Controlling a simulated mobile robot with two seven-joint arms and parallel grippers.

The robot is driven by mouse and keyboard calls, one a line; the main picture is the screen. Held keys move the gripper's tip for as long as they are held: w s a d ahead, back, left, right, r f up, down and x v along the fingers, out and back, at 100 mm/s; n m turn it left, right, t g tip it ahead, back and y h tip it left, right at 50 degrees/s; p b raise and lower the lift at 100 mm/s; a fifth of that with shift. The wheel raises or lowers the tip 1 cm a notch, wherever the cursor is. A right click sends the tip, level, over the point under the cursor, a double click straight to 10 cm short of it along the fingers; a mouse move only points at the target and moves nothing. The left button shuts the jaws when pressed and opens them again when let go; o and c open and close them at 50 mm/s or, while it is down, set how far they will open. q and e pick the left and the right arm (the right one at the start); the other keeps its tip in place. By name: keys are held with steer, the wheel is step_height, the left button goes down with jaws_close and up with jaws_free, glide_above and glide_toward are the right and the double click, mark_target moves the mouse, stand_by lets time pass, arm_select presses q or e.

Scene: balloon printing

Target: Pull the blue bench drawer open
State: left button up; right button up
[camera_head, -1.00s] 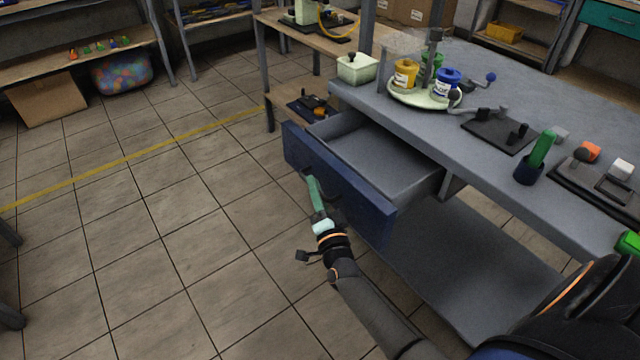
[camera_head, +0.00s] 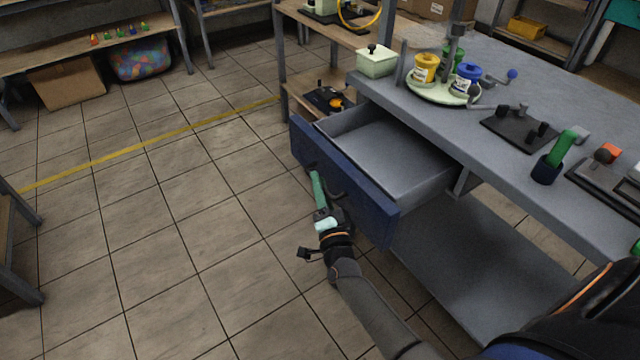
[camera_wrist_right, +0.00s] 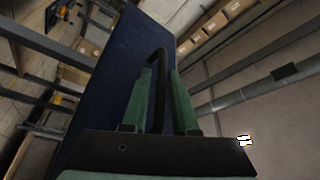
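The blue-fronted bench drawer (camera_head: 345,185) stands well out from the grey bench (camera_head: 470,128), and its grey inside (camera_head: 385,155) looks empty. My right gripper (camera_head: 317,185) is at the outer face of the drawer front. In the right wrist view, the dark bar handle (camera_wrist_right: 159,75) runs between the two green fingers (camera_wrist_right: 158,95) of this gripper, close against them, with the blue front (camera_wrist_right: 115,75) behind. The fingers are shut about the handle. My left gripper is not in view.
A lower shelf (camera_head: 470,255) lies beneath the drawer. The tiled floor to the left is clear.

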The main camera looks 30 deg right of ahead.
arm_select(q)
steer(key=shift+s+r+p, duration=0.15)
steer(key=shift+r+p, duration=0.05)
steer(key=shift+p, duration=0.3)
arm_select(e)
steer(key=v, duration=1.2)
steer(key=shift+s+a, duration=0.15)
steer(key=shift+s, duration=0.1)
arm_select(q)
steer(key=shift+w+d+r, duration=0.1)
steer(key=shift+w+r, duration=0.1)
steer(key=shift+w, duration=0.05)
arm_select(e)
steer(key=shift+a, duration=0.1)
